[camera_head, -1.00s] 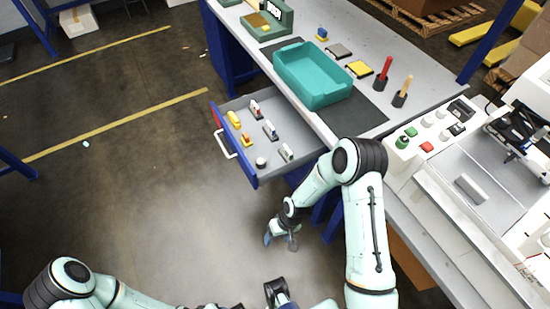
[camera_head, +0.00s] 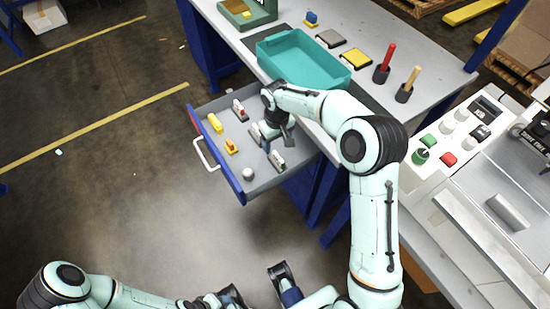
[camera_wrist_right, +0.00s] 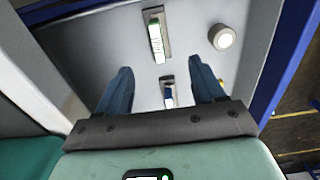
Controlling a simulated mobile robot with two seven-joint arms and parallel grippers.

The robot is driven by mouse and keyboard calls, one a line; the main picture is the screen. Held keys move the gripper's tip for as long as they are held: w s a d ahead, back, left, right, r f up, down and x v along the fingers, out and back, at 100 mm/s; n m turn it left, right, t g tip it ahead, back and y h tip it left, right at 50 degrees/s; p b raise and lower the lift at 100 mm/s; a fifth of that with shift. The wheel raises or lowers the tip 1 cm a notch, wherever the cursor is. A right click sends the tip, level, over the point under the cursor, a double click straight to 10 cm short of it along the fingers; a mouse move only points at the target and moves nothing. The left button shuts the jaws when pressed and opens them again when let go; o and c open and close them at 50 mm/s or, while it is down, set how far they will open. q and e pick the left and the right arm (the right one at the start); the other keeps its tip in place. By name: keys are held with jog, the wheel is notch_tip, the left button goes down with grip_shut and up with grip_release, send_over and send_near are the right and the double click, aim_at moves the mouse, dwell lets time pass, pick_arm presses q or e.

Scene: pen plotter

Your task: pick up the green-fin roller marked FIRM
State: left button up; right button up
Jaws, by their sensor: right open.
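A roller with a green fin (camera_wrist_right: 155,35) lies in the drawer, with a white label whose lettering I cannot read. It shows in the head view (camera_head: 277,160) near the drawer's front corner. A blue-fin roller (camera_wrist_right: 168,93) lies beside it, between my right fingers in the wrist picture. My right gripper (camera_wrist_right: 162,68) is open and empty above the drawer, and the green-fin roller lies ahead of its fingertips. In the head view the right gripper (camera_head: 277,136) partly covers the blue-fin roller. My left arm is at the bottom left; its fingers are unclear.
The open drawer (camera_head: 208,152) also holds a red-fin roller (camera_head: 239,110), yellow items (camera_head: 215,122) and a white round piece (camera_head: 248,174), also in the wrist view (camera_wrist_right: 222,38). A teal bin (camera_head: 300,78) stands on the bench above the drawer.

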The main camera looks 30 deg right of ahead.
aim_at(278, 157)
notch_tip(278, 157, down, 6)
jog(key=shift+s+r+b, duration=0.1)
jog(key=shift+s+b, duration=0.05)
jog(key=shift+b, duration=0.2)
notch_tip(278, 157, down, 5)
jog(key=shift+s+d+f+b, duration=0.1)
jog(key=shift+s+d+b, duration=0.05)
jog(key=shift+b, duration=0.3)
jog(key=shift+c, duration=0.3)
jog(key=c, duration=1.1)
